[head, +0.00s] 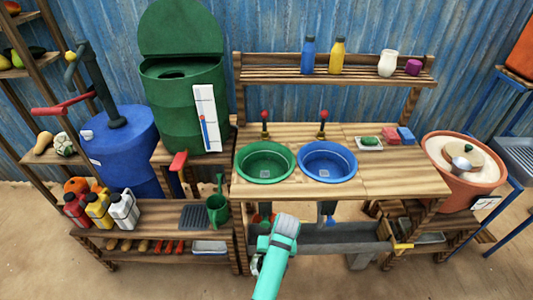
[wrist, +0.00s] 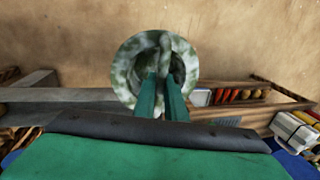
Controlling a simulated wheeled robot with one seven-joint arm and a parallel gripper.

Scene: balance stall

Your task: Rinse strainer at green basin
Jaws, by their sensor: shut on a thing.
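The green basin (head: 265,176) is set in the wooden counter, left of the blue basin (head: 327,178). It looks empty, with a drain at its bottom. In the wrist view my gripper (wrist: 162,88) is shut on a round, bowl-like thing mottled white and green, which I take to be the strainer (wrist: 124,80). Its far side and bottom are partly hidden by the green fingers. In the head view my arm is in front of the counter, below the basins, and hides most of the gripper and the strainer.
Red-knobbed taps (head: 323,115) stand behind both basins. A lower shelf at left holds several bottles (head: 123,210) and a green watering can (head: 217,209). A grey trough (head: 340,238) lies under the counter. A terracotta bowl (head: 430,160) stands at right. The counter's front strip is clear.

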